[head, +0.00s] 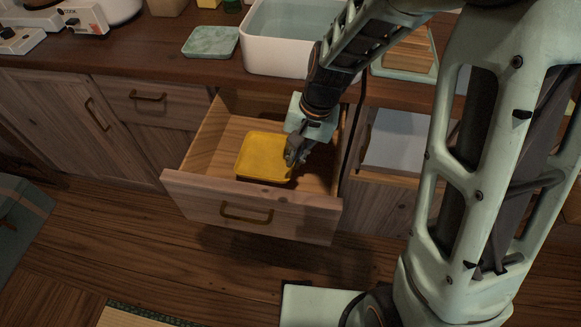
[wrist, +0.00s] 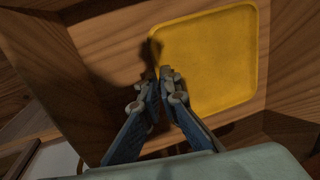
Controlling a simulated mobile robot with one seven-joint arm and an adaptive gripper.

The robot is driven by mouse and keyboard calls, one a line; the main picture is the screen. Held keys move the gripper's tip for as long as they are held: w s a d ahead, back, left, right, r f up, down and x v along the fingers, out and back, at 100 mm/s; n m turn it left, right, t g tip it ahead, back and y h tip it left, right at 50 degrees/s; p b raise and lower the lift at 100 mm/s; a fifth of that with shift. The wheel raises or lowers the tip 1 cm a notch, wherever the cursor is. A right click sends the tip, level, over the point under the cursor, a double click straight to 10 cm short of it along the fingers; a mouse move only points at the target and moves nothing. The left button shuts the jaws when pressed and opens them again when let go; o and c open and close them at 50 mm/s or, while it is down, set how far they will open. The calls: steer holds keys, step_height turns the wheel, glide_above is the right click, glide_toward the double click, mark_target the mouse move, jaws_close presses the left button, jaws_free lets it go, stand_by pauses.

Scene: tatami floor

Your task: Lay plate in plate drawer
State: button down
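A yellow square plate (head: 262,157) with rounded corners is inside the open wooden drawer (head: 252,207), near its front. I cannot tell whether it rests on the drawer floor or is slightly above it. My gripper (head: 291,157) reaches down into the drawer at the plate's right edge. In the wrist view, the fingertips (wrist: 168,86) of my gripper are almost together, one on each side of the rim of the plate (wrist: 212,60), and appear shut on it. The fingers hide a small part of that rim.
The counter above holds a white basin (head: 275,45), a green board (head: 210,41) and a cooker (head: 105,12). A shelf opening with a pale panel (head: 395,142) is right of the drawer. The drawer floor left of the plate is bare. Closed cabinet doors (head: 75,105) stand at left.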

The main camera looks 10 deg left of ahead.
mark_target(295, 179)
steer(key=shift+d+b+x, duration=0.2)
steer(key=shift+b+x, duration=0.05)
steer(key=shift+x, duration=0.6)
steer(key=shift+d+b+x, duration=0.15)
steer(key=shift+b+x, duration=0.05)
steer(key=shift+x, duration=0.7)
steer(key=shift+d+b+x, duration=0.2)
steer(key=shift+b+x, duration=0.05)
steer(key=shift+x, duration=0.6)
steer(key=shift+f, duration=0.2)
steer(key=shift+f, duration=0.15)
steer(key=c, duration=2.2)
jaws_free()
steer(key=shift+o, duration=0.2)
steer(key=p+v, duration=0.3)
steer(key=v, duration=0.9)
steer(key=shift+r, duration=0.2)
